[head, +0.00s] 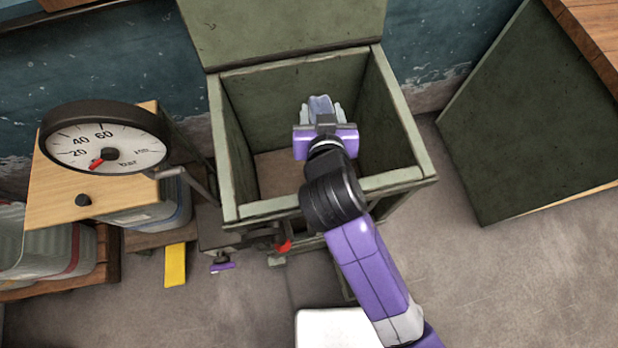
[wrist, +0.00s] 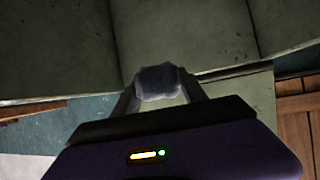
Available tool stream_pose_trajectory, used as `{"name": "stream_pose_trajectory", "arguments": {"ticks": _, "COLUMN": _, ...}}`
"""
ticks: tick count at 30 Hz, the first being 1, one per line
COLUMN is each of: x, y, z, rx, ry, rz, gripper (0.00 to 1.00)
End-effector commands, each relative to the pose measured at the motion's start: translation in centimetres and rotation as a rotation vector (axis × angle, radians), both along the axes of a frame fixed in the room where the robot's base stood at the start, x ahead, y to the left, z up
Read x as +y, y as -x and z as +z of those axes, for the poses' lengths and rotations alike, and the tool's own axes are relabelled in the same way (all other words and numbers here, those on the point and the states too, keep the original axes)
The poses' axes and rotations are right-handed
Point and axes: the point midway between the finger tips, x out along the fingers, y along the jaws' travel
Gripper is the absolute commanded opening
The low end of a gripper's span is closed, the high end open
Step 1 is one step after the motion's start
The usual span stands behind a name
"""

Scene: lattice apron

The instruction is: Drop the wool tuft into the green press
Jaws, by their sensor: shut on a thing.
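The green press (head: 402,178) is an open-topped box in the head view, with its lid (head: 285,28) raised at the back. My gripper (head: 320,108) is over the press opening, seen from above, with its fingers pointing toward the back wall. It is shut on the wool tuft (head: 321,104), a small grey-blue lump between the fingertips. The tuft also shows in the wrist view (wrist: 158,82), gripped between both fingers, with green panels beyond it. My arm hides part of the press's front rim and inside. I cannot tell exactly how high the tuft is relative to the rim.
A round pressure gauge (head: 105,138) stands left of the press, above a wooden-topped stand (head: 60,193). A red-tipped lever (head: 283,246) is at the press front. A green panel (head: 540,115) leans at the right. Bare floor (head: 520,270) lies at the lower right.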

Motion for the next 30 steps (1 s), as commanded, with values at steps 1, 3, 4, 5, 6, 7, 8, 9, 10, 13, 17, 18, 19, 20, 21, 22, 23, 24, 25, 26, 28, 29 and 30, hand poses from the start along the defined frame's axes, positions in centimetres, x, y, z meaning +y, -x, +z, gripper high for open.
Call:
{"name": "stream_pose_trajectory", "arguments": {"ticks": 1, "x": 0.0, "y": 0.0, "z": 0.0, "rx": 0.0, "ry": 0.0, "rz": 0.0, "gripper": 0.12}}
{"name": "stream_pose_trajectory", "arguments": {"ticks": 3, "x": 0.0, "y": 0.0, "z": 0.0, "rx": 0.0, "ry": 0.0, "rz": 0.0, "gripper": 0.56}}
{"name": "stream_pose_trajectory", "arguments": {"ticks": 4, "x": 0.0, "y": 0.0, "z": 0.1, "rx": 0.0, "ry": 0.0, "rz": 0.0, "gripper": 0.61}}
{"name": "stream_pose_trajectory", "arguments": {"ticks": 5, "x": 0.0, "y": 0.0, "z": 0.1, "rx": 0.0, "ry": 0.0, "rz": 0.0, "gripper": 0.67}}
{"name": "stream_pose_trajectory", "arguments": {"ticks": 6, "x": 0.0, "y": 0.0, "z": 0.1, "rx": 0.0, "ry": 0.0, "rz": 0.0, "gripper": 0.75}}
{"name": "stream_pose_trajectory", "arguments": {"ticks": 7, "x": 0.0, "y": 0.0, "z": 0.1, "rx": 0.0, "ry": 0.0, "rz": 0.0, "gripper": 0.75}}
{"name": "stream_pose_trajectory", "arguments": {"ticks": 8, "x": 0.0, "y": 0.0, "z": 0.1, "rx": 0.0, "ry": 0.0, "rz": 0.0, "gripper": 0.75}}
{"name": "stream_pose_trajectory", "arguments": {"ticks": 9, "x": 0.0, "y": 0.0, "z": 0.1, "rx": 0.0, "ry": 0.0, "rz": 0.0, "gripper": 0.75}}
{"name": "stream_pose_trajectory", "arguments": {"ticks": 10, "x": 0.0, "y": 0.0, "z": 0.1, "rx": 0.0, "ry": 0.0, "rz": 0.0, "gripper": 0.75}}
{"name": "stream_pose_trajectory", "arguments": {"ticks": 13, "x": 0.0, "y": 0.0, "z": 0.0, "rx": 0.0, "ry": 0.0, "rz": 0.0, "gripper": 0.75}}
{"name": "stream_pose_trajectory", "arguments": {"ticks": 17, "x": 0.0, "y": 0.3, "z": 0.1, "rx": 0.0, "ry": 0.001, "rz": 0.0, "gripper": 0.75}}
{"name": "stream_pose_trajectory", "arguments": {"ticks": 18, "x": 0.0, "y": 0.5, "z": 0.3, "rx": 0.0, "ry": 0.0, "rz": 0.001, "gripper": 0.75}}
{"name": "stream_pose_trajectory", "arguments": {"ticks": 19, "x": 0.0, "y": 0.8, "z": 0.4, "rx": -0.001, "ry": 0.0, "rz": 0.001, "gripper": 0.75}}
{"name": "stream_pose_trajectory", "arguments": {"ticks": 20, "x": 0.0, "y": 1.2, "z": 0.6, "rx": -0.001, "ry": 0.0, "rz": 0.001, "gripper": 0.75}}
{"name": "stream_pose_trajectory", "arguments": {"ticks": 21, "x": 0.0, "y": 1.7, "z": 0.9, "rx": 0.0, "ry": 0.0, "rz": 0.001, "gripper": 0.75}}
{"name": "stream_pose_trajectory", "arguments": {"ticks": 22, "x": 0.1, "y": 2.1, "z": 1.1, "rx": -0.001, "ry": -0.001, "rz": 0.002, "gripper": 0.75}}
{"name": "stream_pose_trajectory", "arguments": {"ticks": 23, "x": 0.0, "y": 2.6, "z": 1.3, "rx": 0.0, "ry": -0.001, "rz": 0.002, "gripper": 0.75}}
{"name": "stream_pose_trajectory", "arguments": {"ticks": 24, "x": 0.0, "y": 3.2, "z": 1.7, "rx": 0.0, "ry": -0.001, "rz": 0.002, "gripper": 0.75}}
{"name": "stream_pose_trajectory", "arguments": {"ticks": 25, "x": 0.0, "y": 3.6, "z": 1.9, "rx": -0.001, "ry": -0.001, "rz": 0.002, "gripper": 0.75}}
{"name": "stream_pose_trajectory", "arguments": {"ticks": 26, "x": 0.0, "y": 4.1, "z": 2.2, "rx": -0.001, "ry": 0.0, "rz": 0.002, "gripper": 0.75}}
{"name": "stream_pose_trajectory", "arguments": {"ticks": 28, "x": 0.0, "y": 5.0, "z": 2.7, "rx": 0.0, "ry": 0.0, "rz": 0.001, "gripper": 0.75}}
{"name": "stream_pose_trajectory", "arguments": {"ticks": 29, "x": 0.0, "y": 5.3, "z": 2.9, "rx": -0.001, "ry": -0.001, "rz": 0.002, "gripper": 0.75}}
{"name": "stream_pose_trajectory", "arguments": {"ticks": 30, "x": 0.0, "y": 5.8, "z": 3.1, "rx": 0.0, "ry": 0.0, "rz": 0.001, "gripper": 0.75}}
